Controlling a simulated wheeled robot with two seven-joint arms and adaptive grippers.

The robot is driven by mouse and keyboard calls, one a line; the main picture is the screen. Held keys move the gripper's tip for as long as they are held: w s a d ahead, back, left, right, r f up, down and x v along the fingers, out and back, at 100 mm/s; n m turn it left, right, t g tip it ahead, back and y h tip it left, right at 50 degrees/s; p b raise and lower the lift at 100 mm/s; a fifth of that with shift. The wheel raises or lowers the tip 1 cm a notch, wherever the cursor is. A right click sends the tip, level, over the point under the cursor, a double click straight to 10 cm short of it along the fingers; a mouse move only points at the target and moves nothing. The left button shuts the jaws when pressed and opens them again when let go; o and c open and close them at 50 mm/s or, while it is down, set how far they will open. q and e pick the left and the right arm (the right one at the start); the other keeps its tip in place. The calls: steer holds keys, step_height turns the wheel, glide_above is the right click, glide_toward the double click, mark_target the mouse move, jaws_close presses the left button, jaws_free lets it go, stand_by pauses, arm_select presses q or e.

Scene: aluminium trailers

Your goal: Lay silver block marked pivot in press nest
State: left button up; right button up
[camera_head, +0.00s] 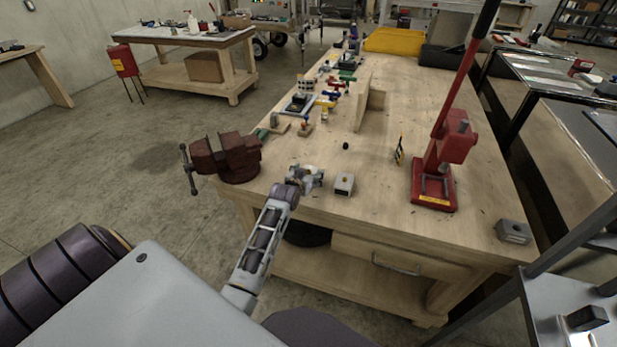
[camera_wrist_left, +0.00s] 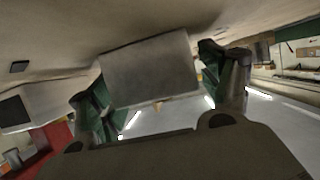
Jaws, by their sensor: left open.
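My left gripper (camera_head: 306,179) is low over the front left of the wooden workbench. In the left wrist view, its green-padded fingers (camera_wrist_left: 155,88) stand open on either side of a plain grey block (camera_wrist_left: 150,68). I cannot tell whether they touch it. A silver block (camera_head: 344,184) with a dark spot on top sits just right of the gripper. Another silver block (camera_head: 514,231) lies at the bench's right front corner. No "pivot" marking is legible on any block. The red press (camera_head: 440,170) with its raised lever stands on the bench to the right. Its nest is too small to make out.
A dark red vise (camera_head: 226,157) is clamped at the bench's left edge, close to my left arm. A wooden upright (camera_head: 364,100), a small yellow-black sign (camera_head: 400,150) and several coloured parts stand farther back. Bare wood lies between the silver block and the press.

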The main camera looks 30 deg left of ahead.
arm_select(q)
steer(key=shift+c, duration=0.4)
steer(key=c, duration=1.3)
steer(key=shift+o, duration=0.2)
steer(key=shift+r, duration=0.15)
steer(key=shift+r, duration=4.9)
